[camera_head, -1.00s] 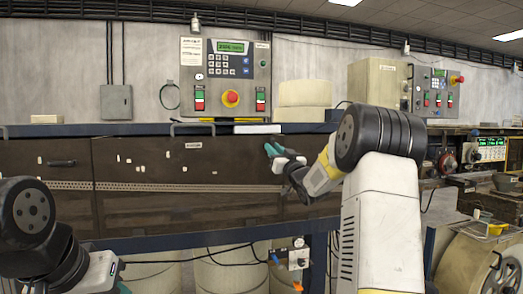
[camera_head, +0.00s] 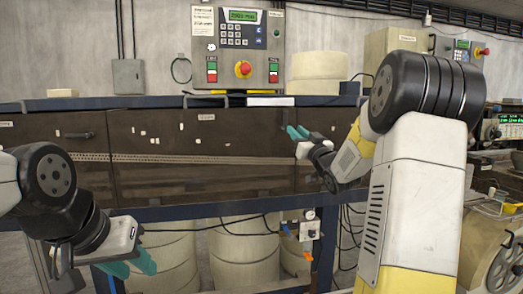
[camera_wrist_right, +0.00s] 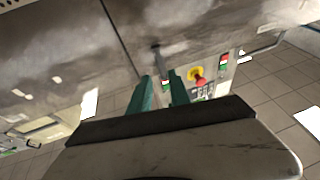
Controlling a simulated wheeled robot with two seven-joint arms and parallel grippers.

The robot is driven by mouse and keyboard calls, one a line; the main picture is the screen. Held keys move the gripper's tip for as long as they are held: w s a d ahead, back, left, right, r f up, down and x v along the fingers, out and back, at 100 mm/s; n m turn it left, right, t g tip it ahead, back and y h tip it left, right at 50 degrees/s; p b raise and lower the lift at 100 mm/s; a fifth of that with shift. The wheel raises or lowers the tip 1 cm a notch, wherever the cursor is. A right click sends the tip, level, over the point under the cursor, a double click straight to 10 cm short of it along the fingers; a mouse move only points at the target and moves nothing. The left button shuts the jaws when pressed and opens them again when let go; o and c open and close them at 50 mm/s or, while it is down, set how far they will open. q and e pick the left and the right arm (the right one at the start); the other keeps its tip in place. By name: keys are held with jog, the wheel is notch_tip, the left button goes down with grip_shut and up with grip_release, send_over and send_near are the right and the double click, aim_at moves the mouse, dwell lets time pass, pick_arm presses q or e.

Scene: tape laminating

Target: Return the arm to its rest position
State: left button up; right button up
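My right gripper (camera_head: 292,132) has teal fingers and is raised in front of the dark front panel (camera_head: 220,170) of the long machine in the head view. Its two fingers stand apart with nothing between them, as the right wrist view (camera_wrist_right: 160,76) shows. A gap to the panel cannot be judged. My left gripper (camera_head: 140,264) hangs low at the lower left in the head view. Its teal fingers look spread and empty, below the machine's blue lower beam in the picture.
A control box (camera_head: 238,45) with a red stop button stands above the machine. Cream rolls (camera_head: 318,66) sit beside it, and larger rolls (camera_head: 245,255) stand underneath. A box with cables (camera_head: 308,230) hangs under the beam. A reel machine (camera_head: 490,260) stands at the right.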

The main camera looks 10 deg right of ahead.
jog(key=s+a+f+g, duration=0.4)
jog(key=s+f+g, duration=0.1)
jog(key=s, duration=0.7)
jog(key=s+a+f+m+g+h, duration=0.1)
jog(key=s+a+f+g, duration=0.3)
jog(key=s, duration=0.9)
jog(key=s+a+f+g+h, duration=0.1)
jog(key=s+a+f+g, duration=0.4)
jog(key=s+f, duration=0.3)
jog(key=s+g, duration=0.1)
jog(key=s, duration=0.3)
jog(key=shift+s, duration=0.15)
